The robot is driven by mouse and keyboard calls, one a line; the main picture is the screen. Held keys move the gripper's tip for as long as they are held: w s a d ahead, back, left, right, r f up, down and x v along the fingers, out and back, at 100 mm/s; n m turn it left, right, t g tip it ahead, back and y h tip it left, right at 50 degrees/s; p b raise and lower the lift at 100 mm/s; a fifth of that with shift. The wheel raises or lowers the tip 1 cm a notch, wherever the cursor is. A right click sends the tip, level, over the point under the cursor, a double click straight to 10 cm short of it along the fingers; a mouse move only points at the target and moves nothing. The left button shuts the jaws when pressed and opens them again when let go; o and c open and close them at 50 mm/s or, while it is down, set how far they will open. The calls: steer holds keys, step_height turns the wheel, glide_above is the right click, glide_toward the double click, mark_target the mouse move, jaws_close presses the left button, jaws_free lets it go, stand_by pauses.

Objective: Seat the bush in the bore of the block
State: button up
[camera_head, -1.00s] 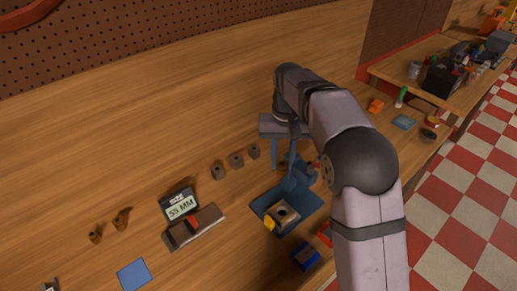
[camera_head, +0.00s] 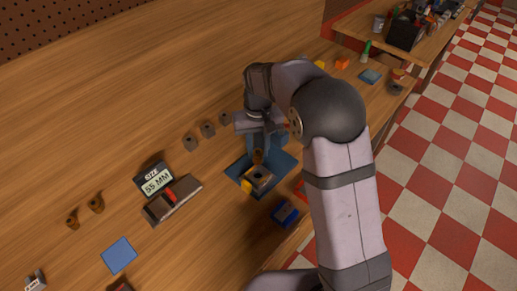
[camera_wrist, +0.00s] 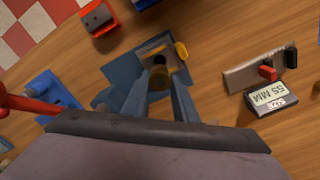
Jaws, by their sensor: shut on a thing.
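The block (camera_head: 264,180) is grey and sits on a blue base plate (camera_head: 234,172), with a yellow piece (camera_head: 246,186) at its side. My gripper (camera_wrist: 160,84) is shut on the bush, a small dark brown cylinder. The bush (camera_head: 258,157) hangs roughly upright just above the block in the head view. It also shows between the fingertips in the wrist view (camera_wrist: 160,76), where it overlaps the near part of the block (camera_wrist: 151,48). I cannot tell whether its lower end touches the bore. The bore is partly hidden by the bush and fingers.
A size display (camera_head: 156,182) reading 55 MM stands behind a grey gauge with a red slider (camera_head: 172,200). A blue box (camera_head: 285,213) sits close in front.

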mark_target(258, 160)
steer(key=shift+r, duration=0.1)
stand_by(0.3)
steer(key=shift+f+b, duration=1.6)
steer(key=shift+f, duration=1.4)
steer(key=shift+p, duration=0.5)
steer(key=shift+f+b, duration=0.75)
steer(key=shift+f, duration=0.65)
steer(key=o, duration=1.2)
steer(key=shift+r+b, duration=1.2)
steer(key=shift+r, duration=2.45)
steer(key=shift+s, duration=0.1)
